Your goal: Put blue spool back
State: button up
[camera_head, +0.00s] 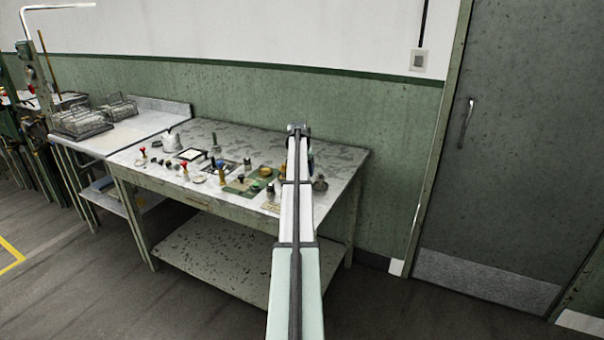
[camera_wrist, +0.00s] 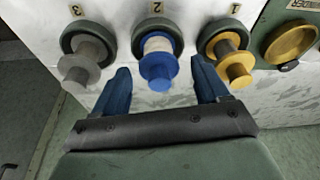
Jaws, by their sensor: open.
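In the wrist view, the blue spool (camera_wrist: 157,66) sits at the ring holder marked 2 (camera_wrist: 138,32), with a pale wound band showing above its blue flange. My gripper (camera_wrist: 160,68) is open, with one dark blue finger on each side of the blue spool. I see gaps between the fingers and the spool, so it is not clasped. In the camera_head view my arm reaches over the table and hides the fingers; I cannot pick out the blue spool there.
A grey spool (camera_wrist: 79,66) is at holder 3, and a yellow spool (camera_wrist: 234,66) at holder 1. A round yellow piece (camera_wrist: 290,42) lies at the far right. In the camera_head view, the worktable (camera_head: 245,138) carries several small knobbed items, left of my arm.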

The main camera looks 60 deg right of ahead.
jog(key=v, duration=1)
jog(key=shift+r, duration=0.3)
jog(key=shift+a, duration=0.1)
